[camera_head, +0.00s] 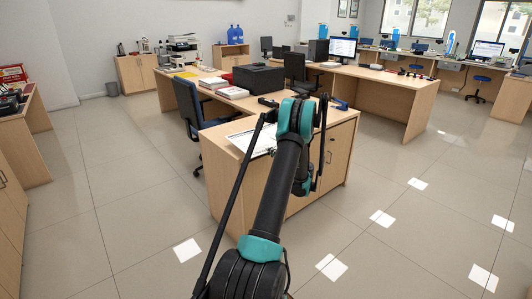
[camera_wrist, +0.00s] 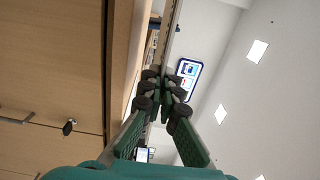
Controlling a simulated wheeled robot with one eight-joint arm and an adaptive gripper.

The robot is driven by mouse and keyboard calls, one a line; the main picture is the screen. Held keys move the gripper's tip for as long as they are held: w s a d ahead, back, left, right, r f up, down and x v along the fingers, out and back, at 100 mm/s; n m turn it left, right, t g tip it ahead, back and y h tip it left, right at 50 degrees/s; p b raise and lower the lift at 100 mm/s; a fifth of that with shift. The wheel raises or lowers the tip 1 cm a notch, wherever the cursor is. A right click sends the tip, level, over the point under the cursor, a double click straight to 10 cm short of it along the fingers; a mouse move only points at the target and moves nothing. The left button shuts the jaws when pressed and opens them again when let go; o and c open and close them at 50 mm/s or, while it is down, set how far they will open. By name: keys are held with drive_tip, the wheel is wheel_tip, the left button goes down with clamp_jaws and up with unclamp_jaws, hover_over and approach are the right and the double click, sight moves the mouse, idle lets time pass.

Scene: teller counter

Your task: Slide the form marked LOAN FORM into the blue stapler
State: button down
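A white sheet with print (camera_head: 245,139) lies on top of the near wooden cabinet, just left of my arm; its print is too small to read, so I cannot tell if it is the LOAN FORM. A small blue thing (camera_head: 339,103), possibly the blue stapler, is at the right end of the same top. In the wrist view my gripper (camera_wrist: 164,82) has its fingertips together with nothing seen between them. It points along the cabinet's side. In the head view my arm hides the gripper and part of the cabinet top.
A black printer (camera_head: 258,79) and stacked white paper (camera_head: 232,92) stand behind. A blue chair (camera_head: 190,108) is left of the cabinet. Its wooden front (camera_head: 338,150) faces right. The tiled floor (camera_head: 400,220) to the right is clear. The wrist view shows a wall-mounted screen (camera_wrist: 187,78).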

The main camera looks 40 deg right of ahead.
drive_tip(key=s+r, duration=0.2)
drive_tip(key=s, duration=0.3)
drive_tip(key=shift+s+d, duration=0.25)
drive_tip(key=shift+s, duration=0.15)
drive_tip(key=shift+r, duration=0.1)
wheel_tip(320, 180, up, 4)
drive_tip(key=f, duration=0.1)
hover_over(250, 154)
drive_tip(key=shift+a+r, duration=0.1)
drive_tip(key=shift+r, duration=0.15)
drive_tip(key=w+a+r, duration=0.2)
drive_tip(key=w+a, duration=0.1)
drive_tip(key=a, duration=0.6)
drive_tip(key=w+a+r+h, duration=0.1)
drive_tip(key=w+a+r, duration=0.15)
drive_tip(key=a, duration=0.65)
drive_tip(key=w+a+r, duration=0.1)
drive_tip(key=w+a, duration=0.2)
drive_tip(key=a, duration=0.6)
drive_tip(key=s+a+r+m, duration=0.1)
drive_tip(key=s+a+r, duration=0.1)
drive_tip(key=a, duration=1.1)
drive_tip(key=shift+a+r+h, duration=0.15)
drive_tip(key=shift+a+h, duration=0.15)
drive_tip(key=shift+a, duration=0.1)
